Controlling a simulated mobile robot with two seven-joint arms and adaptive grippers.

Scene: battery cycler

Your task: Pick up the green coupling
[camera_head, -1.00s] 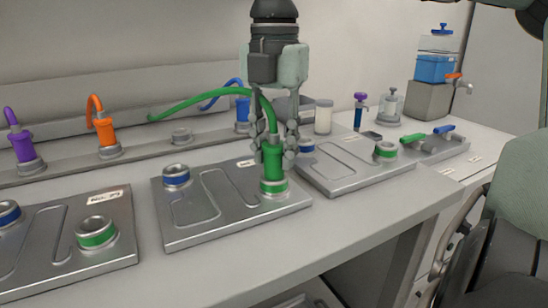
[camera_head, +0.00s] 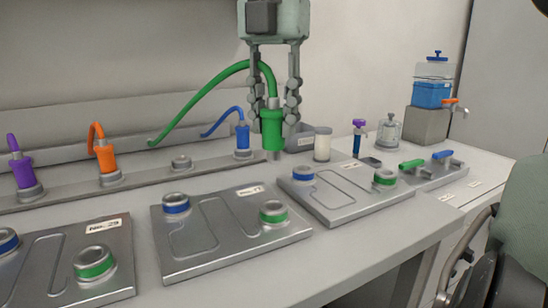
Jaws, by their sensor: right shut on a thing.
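The green coupling (camera_head: 272,130) hangs upright from my right gripper (camera_head: 272,108), with a green hose curving from its top to the left. The gripper comes down from the top of the view, and its fingers are shut on the coupling. That port is open and empty. My left gripper is not in view.
A rail at the back holds a purple coupling (camera_head: 21,172), an orange coupling (camera_head: 105,156), a blue coupling (camera_head: 243,136) and an empty socket (camera_head: 181,162). More plates lie at the left (camera_head: 45,287) and right (camera_head: 345,211).

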